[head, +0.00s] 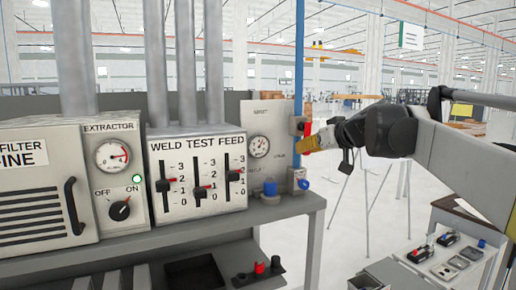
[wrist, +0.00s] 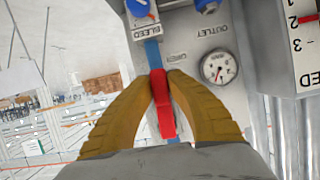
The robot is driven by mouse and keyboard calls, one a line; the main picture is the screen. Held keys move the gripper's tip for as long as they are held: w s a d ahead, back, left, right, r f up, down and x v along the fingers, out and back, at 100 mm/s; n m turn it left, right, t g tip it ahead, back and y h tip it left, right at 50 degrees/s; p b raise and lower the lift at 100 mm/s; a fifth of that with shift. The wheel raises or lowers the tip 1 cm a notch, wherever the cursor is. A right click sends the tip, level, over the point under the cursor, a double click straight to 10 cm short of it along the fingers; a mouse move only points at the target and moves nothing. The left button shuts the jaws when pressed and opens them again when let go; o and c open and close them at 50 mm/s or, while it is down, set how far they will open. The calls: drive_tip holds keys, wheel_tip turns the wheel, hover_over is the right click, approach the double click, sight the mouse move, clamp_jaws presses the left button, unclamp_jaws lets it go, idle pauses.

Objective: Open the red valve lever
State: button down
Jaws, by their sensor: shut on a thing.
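The red valve lever (head: 307,128) is on the blue pipe (head: 298,70) at the right edge of the gauge panel (head: 268,115). In the wrist view the lever (wrist: 162,110) lies between my two yellow fingers, roughly in line with the blue pipe (wrist: 153,52). My gripper (head: 305,143) reaches in from the right and is shut on the lever; its fingertips (wrist: 160,78) press on either side of it. In the head view the fingers hide part of the lever.
A round gauge (wrist: 219,67) sits close beside the fingers. Blue knobs (head: 270,187) and the bleed knob (wrist: 138,7) are near the panel's bottom. The weld feed box (head: 200,205) stands left. A side table (head: 460,262) with small items is at lower right.

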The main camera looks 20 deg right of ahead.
drive_tip(key=shift+d+n, duration=0.2)
drive_tip(key=shift+n, duration=0.1)
idle(0.4)
drive_tip(key=c, duration=1.4)
unclamp_jaws()
drive_tip(key=shift+o, duration=0.5)
drive_tip(key=shift+w, duration=0.15)
drive_tip(key=v, duration=1.2)
drive_tip(key=shift+a, duration=0.2)
